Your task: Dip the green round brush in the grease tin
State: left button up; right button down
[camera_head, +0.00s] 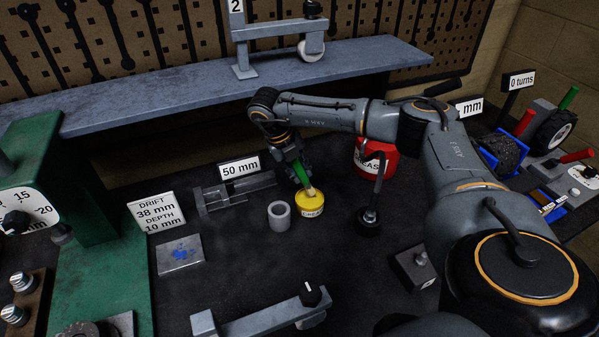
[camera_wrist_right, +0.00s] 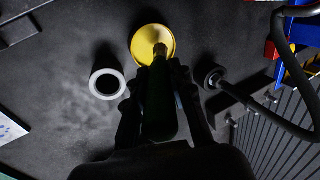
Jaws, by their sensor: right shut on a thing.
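The green round brush (camera_head: 302,174) is held in my right gripper (camera_head: 293,160), slanting down with its pale bristle end lowest. The yellow grease tin (camera_head: 312,208) stands on the dark bench top under it. The bristle end is at the tin's top; I cannot tell whether it touches the grease. In the right wrist view, the brush (camera_wrist_right: 160,95) points at the round yellow tin (camera_wrist_right: 141,42), and its tip overlaps the tin's middle. The right gripper's fingers (camera_wrist_right: 160,105) are closed around the green handle. My left gripper is not in view.
A grey ring (camera_head: 279,216) stands just left of the tin. A black-based upright lever (camera_head: 370,218) and a red can (camera_head: 377,158) are to its right. A grey vise-like block (camera_head: 236,192) lies behind left.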

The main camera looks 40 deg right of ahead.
jog(key=shift+r+p, duration=1.3)
jog(key=shift+r, duration=1.1)
jog(key=shift+f, duration=0.1)
